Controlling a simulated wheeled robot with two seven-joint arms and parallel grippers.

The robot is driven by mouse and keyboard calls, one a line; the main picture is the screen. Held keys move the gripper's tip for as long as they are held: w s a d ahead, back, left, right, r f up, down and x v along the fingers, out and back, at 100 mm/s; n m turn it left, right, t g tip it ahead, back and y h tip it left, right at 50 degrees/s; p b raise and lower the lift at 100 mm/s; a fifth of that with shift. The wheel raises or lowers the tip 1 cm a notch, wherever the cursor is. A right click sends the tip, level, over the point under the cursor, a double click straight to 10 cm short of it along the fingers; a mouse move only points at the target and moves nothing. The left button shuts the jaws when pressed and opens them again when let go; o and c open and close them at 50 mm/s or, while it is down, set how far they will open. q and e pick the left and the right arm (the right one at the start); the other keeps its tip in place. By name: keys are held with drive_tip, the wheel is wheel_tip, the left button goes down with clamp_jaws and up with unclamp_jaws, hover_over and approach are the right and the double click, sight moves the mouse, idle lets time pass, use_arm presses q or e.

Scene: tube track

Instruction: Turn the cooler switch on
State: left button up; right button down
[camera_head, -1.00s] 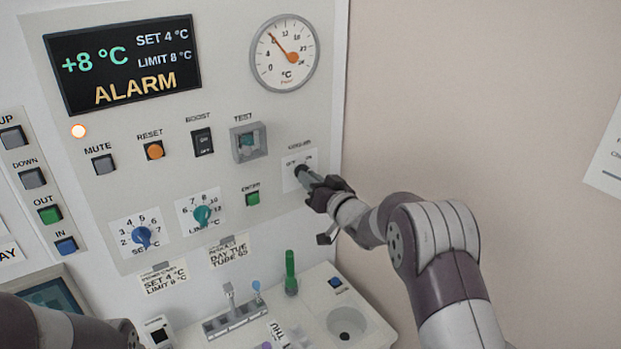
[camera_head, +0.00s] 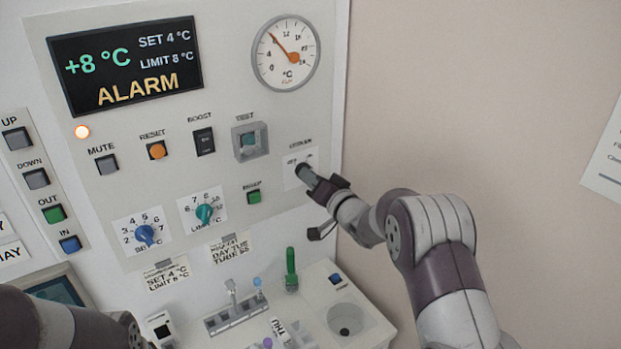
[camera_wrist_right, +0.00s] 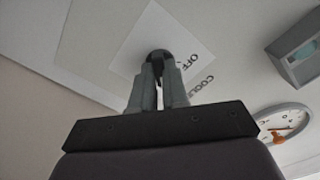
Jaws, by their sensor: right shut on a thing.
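The cooler switch (camera_wrist_right: 157,60) is a dark round knob on a white label plate (camera_wrist_right: 195,50) marked "OFF" and "COOLER" in the right wrist view. In the head view its plate (camera_head: 311,160) is at the panel's right edge, with the knob mostly covered by the fingers. My right gripper (camera_head: 307,175) reaches it from the lower right and is shut on the knob. In the right wrist view both fingertips (camera_wrist_right: 159,77) sit against it. Which mark the switch points to is hidden. My left arm (camera_head: 70,325) shows at the lower left; its gripper is not visible.
The covered TEST button (camera_head: 249,141) and green button (camera_head: 254,197) are left of the switch. A bench (camera_head: 350,300) with tubes lies below. Free space lies right of the panel.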

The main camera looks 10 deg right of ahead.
drive_tip(key=shift+w+d+r, duration=0.1)
drive_tip(key=shift+r, duration=0.3)
drive_tip(key=c, duration=1.1)
unclamp_jaws()
drive_tip(key=shift+c, duration=0.2)
drive_tip(key=shift+d+f, duration=0.1)
drive_tip(key=shift+f, duration=0.1)
drive_tip(key=b+v, duration=0.4)
drive_tip(key=v, duration=0.9)
drive_tip(key=shift+b, duration=0.3)
